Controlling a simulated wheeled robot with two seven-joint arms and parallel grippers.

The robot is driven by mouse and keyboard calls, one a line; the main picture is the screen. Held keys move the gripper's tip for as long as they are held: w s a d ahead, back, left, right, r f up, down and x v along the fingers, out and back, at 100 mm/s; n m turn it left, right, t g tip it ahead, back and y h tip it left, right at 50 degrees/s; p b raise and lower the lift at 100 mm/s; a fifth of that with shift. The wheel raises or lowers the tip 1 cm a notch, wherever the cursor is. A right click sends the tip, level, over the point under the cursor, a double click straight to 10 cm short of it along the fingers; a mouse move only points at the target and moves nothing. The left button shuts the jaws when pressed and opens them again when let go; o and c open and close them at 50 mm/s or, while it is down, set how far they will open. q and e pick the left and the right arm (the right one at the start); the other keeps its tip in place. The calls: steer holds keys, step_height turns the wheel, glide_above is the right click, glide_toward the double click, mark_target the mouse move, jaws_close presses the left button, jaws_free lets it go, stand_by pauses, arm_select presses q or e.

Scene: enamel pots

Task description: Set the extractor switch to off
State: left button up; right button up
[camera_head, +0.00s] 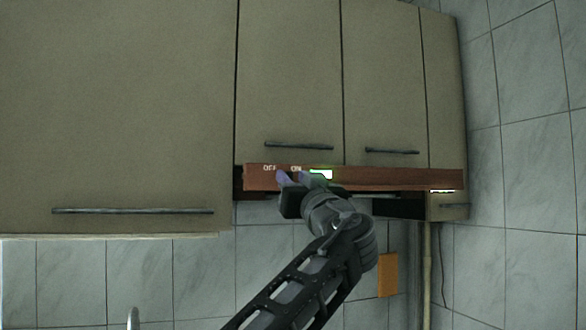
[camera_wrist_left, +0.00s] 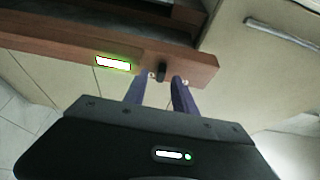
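The extractor hood's brown front strip (camera_head: 400,179) runs under the wall cupboards in the head view, with white OFF and ON labels near its left end. The extractor switch (camera_wrist_left: 161,71) is a small black knob on this strip in the wrist view; my gripper hides it in the head view. It sits nearer the mark on the lit panel's side. My left gripper (camera_head: 293,178) is at the strip, just below the labels. In the wrist view its two purple fingers (camera_wrist_left: 162,80) stand apart, one on each side of the knob; I cannot tell whether they touch it. My right gripper is out of view.
A bright panel with a green edge (camera_head: 321,174) is on the strip right of the labels; it also shows in the wrist view (camera_wrist_left: 113,63). Closed beige cupboards (camera_head: 290,80) with dark bar handles stand above. An orange plate (camera_head: 387,275) is on the tiled wall below.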

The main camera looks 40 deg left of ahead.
arm_select(q)
steer(key=shift+w+a+r, duration=0.15)
steer(key=shift+w+a, duration=0.05)
steer(key=shift+a, duration=0.1)
steer(key=shift+c, duration=0.4)
jaws_close()
stand_by(0.9)
